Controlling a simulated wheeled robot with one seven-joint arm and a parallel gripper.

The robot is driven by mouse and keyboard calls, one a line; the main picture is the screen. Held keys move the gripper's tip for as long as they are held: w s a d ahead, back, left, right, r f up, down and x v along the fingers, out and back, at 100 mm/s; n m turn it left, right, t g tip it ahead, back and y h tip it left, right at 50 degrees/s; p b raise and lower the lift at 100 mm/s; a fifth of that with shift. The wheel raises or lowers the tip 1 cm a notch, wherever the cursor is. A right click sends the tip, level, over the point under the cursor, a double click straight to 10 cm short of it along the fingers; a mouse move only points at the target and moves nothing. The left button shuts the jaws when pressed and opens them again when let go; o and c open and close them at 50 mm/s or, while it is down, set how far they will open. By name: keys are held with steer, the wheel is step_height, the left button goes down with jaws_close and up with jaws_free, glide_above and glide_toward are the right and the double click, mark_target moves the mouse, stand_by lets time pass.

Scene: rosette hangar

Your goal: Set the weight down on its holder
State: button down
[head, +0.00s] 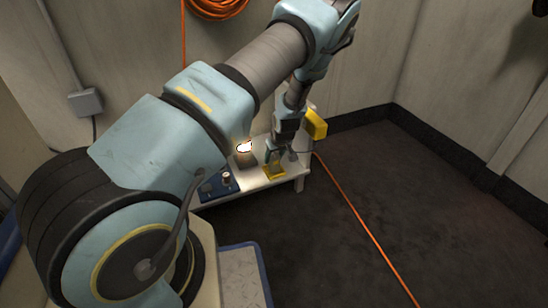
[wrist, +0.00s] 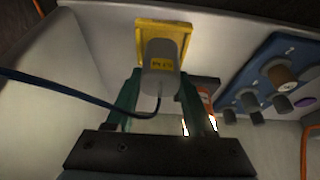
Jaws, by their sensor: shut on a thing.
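The weight (wrist: 161,72) is a grey cylinder with a yellow label, seen between my fingers in the wrist view. A dark cord runs from the left to its near end. My gripper (wrist: 160,95) is shut on the weight, with one teal finger on each side. Beyond the weight is a yellow square plate (wrist: 144,31), which looks like the holder. The weight lines up with the plate, but I cannot tell whether it touches it. In the head view my gripper (head: 275,156) points down over the yellow plate (head: 273,173) on a small white table; the weight is not clear there.
A blue block (head: 219,186) with several knobs (wrist: 284,74) stands on the white table (head: 290,176). A brownish container (head: 246,160) with a bright top is close to my gripper. A yellow box (head: 316,125) stands at the far end. An orange cable (head: 365,226) crosses the dark floor.

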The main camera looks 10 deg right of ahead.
steer(key=shift+w+f, duration=0.1)
steer(key=shift+f, duration=0.35)
stand_by(1.4)
steer(key=c, duration=0.6)
jaws_free()
steer(key=o, duration=0.4)
steer(key=shift+f, duration=0.1)
steer(key=p+v, duration=0.4)
steer(key=v, duration=0.7)
